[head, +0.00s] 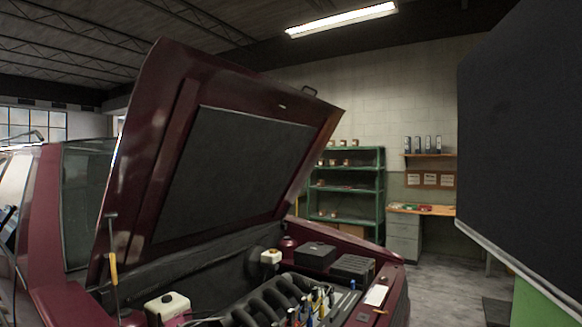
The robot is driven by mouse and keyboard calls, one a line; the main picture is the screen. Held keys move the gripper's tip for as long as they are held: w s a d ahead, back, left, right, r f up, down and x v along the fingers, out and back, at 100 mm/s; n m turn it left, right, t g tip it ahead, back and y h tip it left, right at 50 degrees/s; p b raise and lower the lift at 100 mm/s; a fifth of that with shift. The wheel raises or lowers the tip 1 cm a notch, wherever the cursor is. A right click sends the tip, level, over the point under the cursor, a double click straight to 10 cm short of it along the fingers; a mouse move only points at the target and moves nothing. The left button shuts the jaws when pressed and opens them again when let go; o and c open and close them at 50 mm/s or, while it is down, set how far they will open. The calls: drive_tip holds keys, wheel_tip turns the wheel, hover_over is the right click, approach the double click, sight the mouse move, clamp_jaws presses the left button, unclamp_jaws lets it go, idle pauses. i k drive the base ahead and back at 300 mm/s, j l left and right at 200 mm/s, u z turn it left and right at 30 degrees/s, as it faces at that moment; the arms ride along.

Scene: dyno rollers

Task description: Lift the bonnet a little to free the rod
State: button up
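The dark red bonnet (165,150) of a car stands raised and tilted, with a dark lining (235,165) on its underside. A small dark handle (309,91) sits at its upper right edge. A thin upright rod (112,235) with a yellow grip (114,268) shows at the bonnet's lower left; its top end lies against the bonnet in the picture, but I cannot tell whether they touch. The rod's lower end runs towards the bottom of the frame. My gripper is not in view.
The open engine bay holds a black ribbed engine part (275,297), a white-capped reservoir (167,306) and several upright coloured-handled tools (318,302). A large dark panel (520,130) fills the right side. Green shelves (347,188) and a workbench (425,210) stand behind. Grey floor (450,262) is clear at right.

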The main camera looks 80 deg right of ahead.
sight(210, 147)
drive_tip(key=z, duration=1.65)
drive_tip(key=i+l, duration=0.15)
drive_tip(key=l, duration=0.2)
drive_tip(key=i+l, duration=0.15)
drive_tip(key=l, duration=0.15)
